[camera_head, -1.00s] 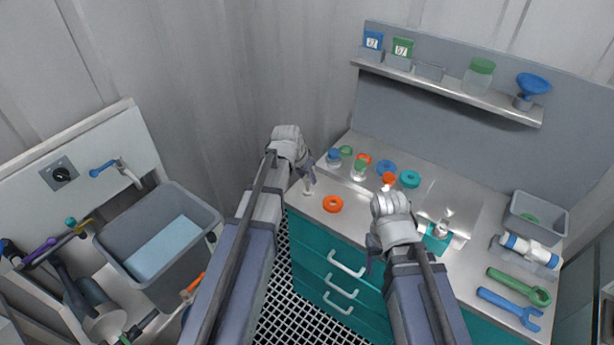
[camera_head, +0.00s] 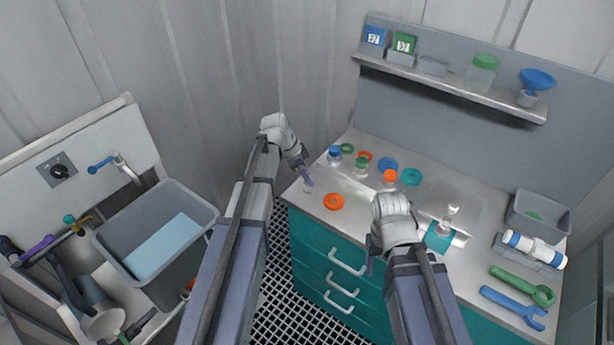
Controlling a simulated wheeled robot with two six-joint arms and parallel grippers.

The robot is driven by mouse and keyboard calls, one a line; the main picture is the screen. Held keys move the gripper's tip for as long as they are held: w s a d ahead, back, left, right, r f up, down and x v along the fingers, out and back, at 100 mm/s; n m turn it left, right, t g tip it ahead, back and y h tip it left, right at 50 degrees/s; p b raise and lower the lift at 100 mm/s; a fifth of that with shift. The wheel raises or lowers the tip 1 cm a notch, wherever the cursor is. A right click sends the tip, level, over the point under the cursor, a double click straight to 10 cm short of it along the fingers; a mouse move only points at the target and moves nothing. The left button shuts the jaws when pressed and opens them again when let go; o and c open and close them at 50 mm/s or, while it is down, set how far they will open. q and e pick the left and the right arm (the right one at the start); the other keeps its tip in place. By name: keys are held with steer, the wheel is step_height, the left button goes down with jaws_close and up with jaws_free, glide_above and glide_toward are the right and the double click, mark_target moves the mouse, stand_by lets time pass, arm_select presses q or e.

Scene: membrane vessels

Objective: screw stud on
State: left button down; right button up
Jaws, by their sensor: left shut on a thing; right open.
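My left gripper (camera_head: 306,178) points down over the left end of the steel worktop, shut on a small pale piece (camera_head: 308,188) that is mostly hidden by the fingers. It may be the stud, but it is too small to tell. My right gripper (camera_head: 371,262) is open and empty, hanging in front of the drawers near the worktop's front edge. A small pale upright fitting (camera_head: 446,222) stands on a teal block (camera_head: 438,240), right of my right gripper's wrist.
Several capped jars and rings, including an orange-capped jar (camera_head: 389,180), stand behind. A grey bin (camera_head: 541,232), white cylinder (camera_head: 533,248), green wrench (camera_head: 520,285) and blue wrench (camera_head: 512,306) are at right.

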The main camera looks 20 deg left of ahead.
arm_select(q)
steer(key=m+g, duration=0.1)
steer(key=m, duration=0.1)
steer(key=m+g, duration=0.1)
steer(key=m, duration=0.2)
steer(key=m+g, duration=0.1)
steer(key=m, duration=0.1)
steer(key=shift+d+h, duration=0.25)
steer(key=shift+h, duration=0.05)
steer(key=m+g, duration=0.1)
steer(key=m, duration=0.2)
steer(key=shift+s+d+m+g, duration=0.1)
steer(key=shift+s+m+g, duration=0.1)
steer(key=shift+m, duration=0.35)
steer(key=shift+s+m+g, duration=0.1)
steer(key=shift+m+g, duration=0.1)
steer(key=shift+m, duration=0.35)
steer(key=c, duration=0.9)
jaws_free()
steer(key=o, duration=0.3)
steer(key=shift+s+r, duration=0.1)
steer(key=shift+o, duration=0.8)
steer(key=shift+w, duration=0.2)
